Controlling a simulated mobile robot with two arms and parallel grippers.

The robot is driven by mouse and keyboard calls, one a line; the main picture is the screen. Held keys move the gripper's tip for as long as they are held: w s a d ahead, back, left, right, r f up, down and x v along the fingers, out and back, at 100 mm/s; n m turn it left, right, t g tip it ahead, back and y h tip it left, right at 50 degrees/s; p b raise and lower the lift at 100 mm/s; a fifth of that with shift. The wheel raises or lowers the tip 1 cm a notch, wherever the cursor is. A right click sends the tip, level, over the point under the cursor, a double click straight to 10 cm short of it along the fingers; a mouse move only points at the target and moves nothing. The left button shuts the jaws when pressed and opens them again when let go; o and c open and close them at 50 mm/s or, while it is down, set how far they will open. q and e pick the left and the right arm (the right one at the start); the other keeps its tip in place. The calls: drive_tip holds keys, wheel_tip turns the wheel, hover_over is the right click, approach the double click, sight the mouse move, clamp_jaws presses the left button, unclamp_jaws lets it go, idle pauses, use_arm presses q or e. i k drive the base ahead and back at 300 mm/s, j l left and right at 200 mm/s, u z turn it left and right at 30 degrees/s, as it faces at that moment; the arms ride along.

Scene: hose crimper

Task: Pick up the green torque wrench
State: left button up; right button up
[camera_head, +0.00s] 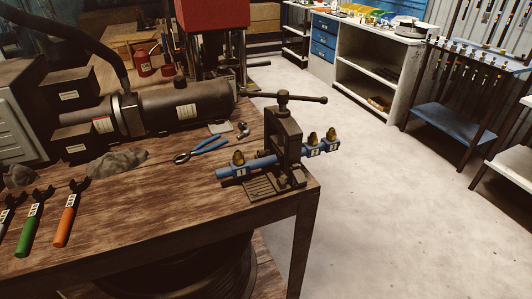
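The green torque wrench (34,222) lies on the wooden workbench (170,217) at the left. Its green handle points toward the bench's front edge and its dark forked head points away. It lies between an orange-handled wrench (68,220) on its right and a dark-handled wrench (10,212) on its left, which the picture edge cuts off. Neither of my grippers shows in the head view.
Blue-handled pliers (203,149), a dark cylinder (185,104) and grey cloth-like lumps (117,162) lie behind. The bench's front middle is clear. Open floor (370,190) is at the right.

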sight(21, 252)
drive_tip(key=u, duration=1.8)
